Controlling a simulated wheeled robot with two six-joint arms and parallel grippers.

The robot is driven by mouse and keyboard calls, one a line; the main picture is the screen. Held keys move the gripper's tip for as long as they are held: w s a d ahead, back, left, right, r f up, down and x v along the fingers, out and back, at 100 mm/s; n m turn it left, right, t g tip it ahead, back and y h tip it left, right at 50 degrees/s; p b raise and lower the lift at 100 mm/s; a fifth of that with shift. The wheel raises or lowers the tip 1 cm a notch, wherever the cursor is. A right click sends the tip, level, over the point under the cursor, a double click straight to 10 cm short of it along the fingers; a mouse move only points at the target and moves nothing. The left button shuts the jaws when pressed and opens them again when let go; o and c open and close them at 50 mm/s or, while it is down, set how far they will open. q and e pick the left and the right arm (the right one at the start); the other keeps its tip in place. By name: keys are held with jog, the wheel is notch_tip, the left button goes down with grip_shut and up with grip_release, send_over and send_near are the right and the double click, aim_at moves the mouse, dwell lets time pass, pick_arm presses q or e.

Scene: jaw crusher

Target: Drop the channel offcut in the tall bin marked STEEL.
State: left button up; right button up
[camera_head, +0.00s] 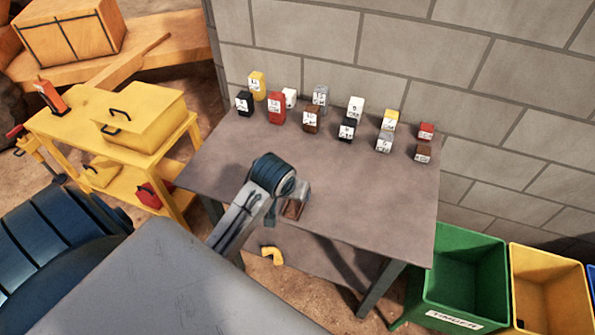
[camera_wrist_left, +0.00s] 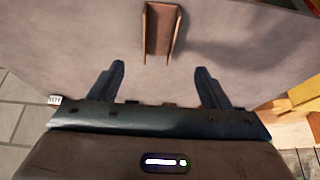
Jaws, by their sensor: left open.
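The channel offcut (camera_wrist_left: 162,30), a brown U-shaped piece, lies on the grey-brown table top in the left wrist view. In the head view a brown piece (camera_head: 293,209) shows by my left gripper, partly hidden by it. My left gripper (camera_wrist_left: 159,82) is open and empty; the offcut lies beyond its fingertips, roughly in line with the gap between them. No bin marked STEEL can be read. My right gripper is not in view.
Several small labelled blocks (camera_head: 311,119) stand along the table's back (camera_head: 220,165). A green bin marked TIMBER (camera_head: 462,250) and a yellow bin (camera_head: 545,265) stand at the right; their neighbour is cut off. A yellow cart (camera_head: 80,125) stands left. The table's right part is clear.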

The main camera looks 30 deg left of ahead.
pick_arm(q)
jog(key=p, duration=0.2)
send_near(296, 204)
jog(key=shift+w+a+f+g, duration=0.1)
jog(key=shift+w+f+g, duration=0.1)
jog(key=shift+w, duration=0.25)
jog(key=shift+w+f+g, duration=0.15)
jog(key=shift+w+g, duration=0.05)
jog(key=shift+w, duration=0.25)
jog(key=shift+w+a+f+p, duration=0.15)
jog(key=shift+w+f+p, duration=0.2)
jog(key=shift+f, duration=0.15)
jog(key=p+x, duration=0.1)
jog(key=x, duration=0.2)
jog(key=shift+p, duration=0.3)
jog(key=shift+w+f, duration=0.2)
jog(key=shift+f, duration=0.45)
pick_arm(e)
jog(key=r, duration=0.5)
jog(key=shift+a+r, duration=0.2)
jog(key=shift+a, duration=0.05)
pick_arm(q)
jog(key=shift+c, duration=0.4)
jog(key=shift+a, duration=0.1)
jog(key=c, duration=1.3)
jog(key=shift+r, duration=0.1)
